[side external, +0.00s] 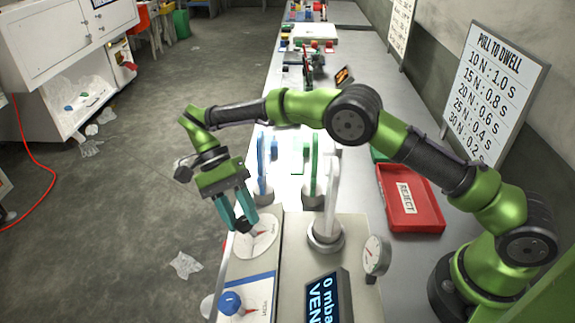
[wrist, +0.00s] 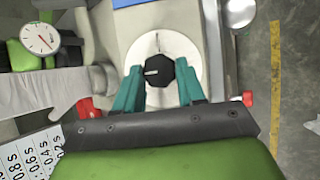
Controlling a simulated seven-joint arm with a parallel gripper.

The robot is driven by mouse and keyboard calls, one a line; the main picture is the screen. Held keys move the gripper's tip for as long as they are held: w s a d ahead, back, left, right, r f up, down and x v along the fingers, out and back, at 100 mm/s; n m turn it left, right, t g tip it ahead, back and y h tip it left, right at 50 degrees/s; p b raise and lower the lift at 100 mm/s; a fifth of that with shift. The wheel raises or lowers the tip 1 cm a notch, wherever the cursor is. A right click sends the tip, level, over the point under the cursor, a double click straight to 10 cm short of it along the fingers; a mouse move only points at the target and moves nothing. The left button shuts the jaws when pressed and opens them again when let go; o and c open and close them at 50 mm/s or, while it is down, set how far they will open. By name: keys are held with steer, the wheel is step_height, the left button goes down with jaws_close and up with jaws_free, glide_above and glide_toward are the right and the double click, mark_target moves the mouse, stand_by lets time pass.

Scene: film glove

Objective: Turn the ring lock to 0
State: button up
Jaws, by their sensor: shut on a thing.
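A black knob (side external: 243,225) sits on a round white dial (side external: 262,245) at the near left edge of the bench. I take it to be the ring lock; its lettering is too small to read. My gripper (side external: 238,221) reaches down from above with its teal fingers shut on the knob. In the wrist view the knob (wrist: 158,71) lies between the fingers (wrist: 160,78), and its white mark points left. The white dial plate (wrist: 150,45) shows behind it with a thin line toward the top. The fingers hide part of the knob and dial in the side view.
A second dial with a blue knob (side external: 231,302) is nearer. A display (side external: 330,298) reading "0 mbar", a gauge (side external: 376,255) and a white upright post (side external: 331,200) stand right. Blue (side external: 263,168) and green (side external: 313,165) uprights stand behind. A red REJECT tray (side external: 425,222) is farther right.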

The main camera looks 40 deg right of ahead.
steer(key=o, duration=1.1)
steer(key=shift+c, duration=0.2)
steer(key=shift+m, duration=0.3)
